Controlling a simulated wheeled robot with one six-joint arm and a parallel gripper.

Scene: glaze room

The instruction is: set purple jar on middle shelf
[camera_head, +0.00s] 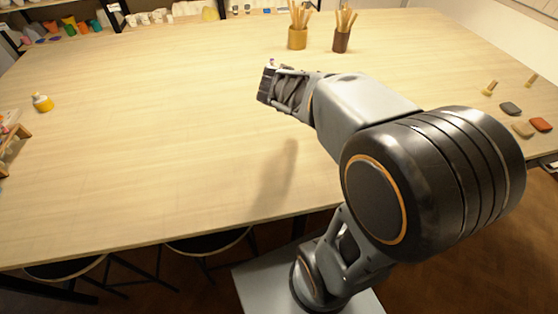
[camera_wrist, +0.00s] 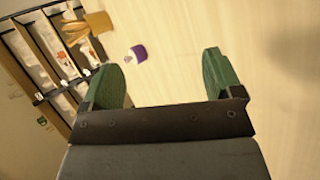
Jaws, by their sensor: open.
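A small purple jar (camera_wrist: 137,53) with a white part shows in the wrist view, standing on the table beyond my gripper's left finger. It is apart from the fingers. My gripper (camera_wrist: 163,75) is open, with its two green fingers spread and only bare wood between them. In the head view my gripper (camera_head: 267,84) is over the middle of the table, and the jar cannot be made out clearly behind it. A dark-framed shelf unit (camera_wrist: 48,97) with several items shows at the left of the wrist view. I cannot tell which level is the middle shelf.
Two brush pots, one tan (camera_head: 297,40) and one brown (camera_head: 340,43), stand at the back of the table. A yellow jar (camera_head: 42,103) is at the far left. Stones and small tools lie at the right edge. The left half of the table (camera_head: 150,130) is mostly clear.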

